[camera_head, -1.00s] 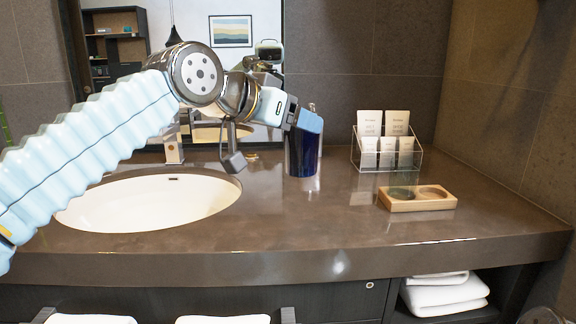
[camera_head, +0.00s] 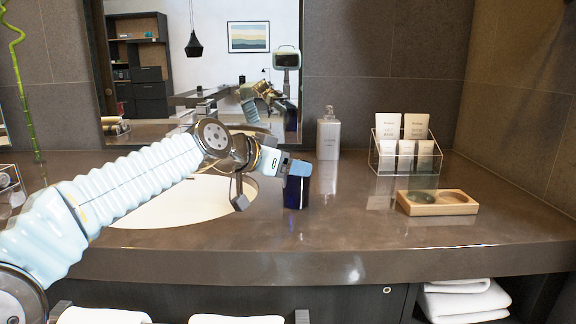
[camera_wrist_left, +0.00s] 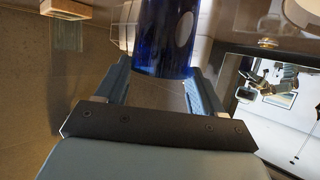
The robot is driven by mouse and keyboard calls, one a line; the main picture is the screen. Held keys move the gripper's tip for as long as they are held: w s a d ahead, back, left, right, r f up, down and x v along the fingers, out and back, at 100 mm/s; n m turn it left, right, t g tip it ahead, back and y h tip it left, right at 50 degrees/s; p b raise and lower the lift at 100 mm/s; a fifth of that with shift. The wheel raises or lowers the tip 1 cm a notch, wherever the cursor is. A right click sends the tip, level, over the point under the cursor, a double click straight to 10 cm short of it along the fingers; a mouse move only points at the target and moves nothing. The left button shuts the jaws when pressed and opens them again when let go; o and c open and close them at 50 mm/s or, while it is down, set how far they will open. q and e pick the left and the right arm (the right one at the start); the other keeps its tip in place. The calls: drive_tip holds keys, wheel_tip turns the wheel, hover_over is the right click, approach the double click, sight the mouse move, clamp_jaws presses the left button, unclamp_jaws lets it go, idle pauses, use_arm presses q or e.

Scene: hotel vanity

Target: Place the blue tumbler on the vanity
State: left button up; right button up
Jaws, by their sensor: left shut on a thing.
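The dark blue tumbler (camera_head: 296,192) is upright over the vanity counter (camera_head: 360,225), right of the sink, in the head view. My left gripper (camera_head: 292,168) is shut on its upper part. Whether the tumbler's base touches the counter or hangs just above it, I cannot tell. In the left wrist view, the translucent blue tumbler (camera_wrist_left: 166,38) sits between the two fingers of my left gripper (camera_wrist_left: 160,72). My right gripper is in neither current view.
A soap dispenser (camera_head: 328,136) stands behind the tumbler. The sink (camera_head: 165,205) lies left. Counter around the tumbler's front and right is clear.

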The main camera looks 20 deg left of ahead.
use_arm(q)
drive_tip(key=o, duration=1.5)
drive_tip(key=shift+s+r, duration=0.1)
drive_tip(key=b+v, duration=0.2)
drive_tip(key=v, duration=0.9)
drive_tip(key=shift+s+a+r, duration=0.1)
drive_tip(key=shift+s+a, duration=0.15)
drive_tip(key=shift+s, duration=0.05)
